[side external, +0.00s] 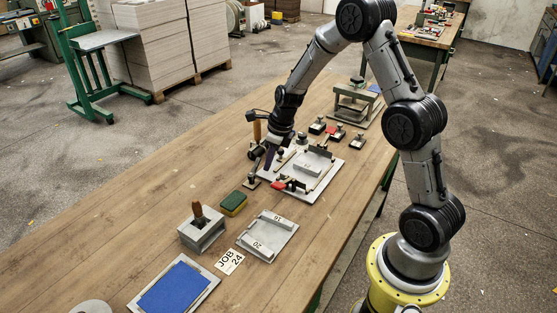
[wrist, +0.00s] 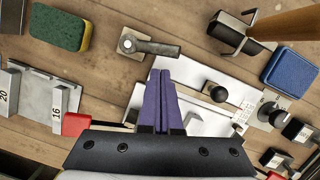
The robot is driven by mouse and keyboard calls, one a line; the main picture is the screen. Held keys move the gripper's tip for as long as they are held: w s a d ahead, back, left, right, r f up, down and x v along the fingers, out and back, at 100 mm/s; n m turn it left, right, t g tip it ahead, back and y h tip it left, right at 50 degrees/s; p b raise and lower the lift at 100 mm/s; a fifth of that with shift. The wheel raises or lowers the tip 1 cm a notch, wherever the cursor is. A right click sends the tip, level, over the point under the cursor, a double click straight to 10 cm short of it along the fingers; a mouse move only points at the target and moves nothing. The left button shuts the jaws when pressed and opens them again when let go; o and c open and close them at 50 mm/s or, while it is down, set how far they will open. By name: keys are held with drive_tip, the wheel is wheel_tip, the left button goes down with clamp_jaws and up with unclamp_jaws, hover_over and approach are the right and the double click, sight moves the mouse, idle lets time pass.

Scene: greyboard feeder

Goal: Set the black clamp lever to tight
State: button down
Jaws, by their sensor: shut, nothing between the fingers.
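A dark lever (wrist: 158,48) with a round silver pivot lies in front of my fingertips in the wrist view. Its arm points right from the pivot. It sits at the edge of the pale feeder plate (wrist: 240,70), which also shows in the side view (side external: 317,193). My gripper (wrist: 166,75) has purple fingers pressed together with nothing between them. The tips are just below the lever arm in the picture; I cannot tell whether they touch it. In the side view my gripper (side external: 269,160) is low over the plate's left end. No tight marking is readable.
A black ball knob (wrist: 218,93) and a red block (wrist: 76,124) are near my fingers. A green-yellow sponge (side external: 233,203), a grey box with a brush (side external: 202,234) and a numbered metal plate (side external: 265,252) stand nearby.

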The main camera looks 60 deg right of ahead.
drive_tip(key=shift+w+a+r, duration=0.1)
drive_tip(key=shift+w, duration=0.4)
drive_tip(key=shift+w+n, duration=0.1)
drive_tip(key=shift+n, duration=0.5)
drive_tip(key=shift+w+n+y, duration=0.2)
drive_tip(key=shift+n+y, duration=0.2)
drive_tip(key=shift+n, duration=0.6)
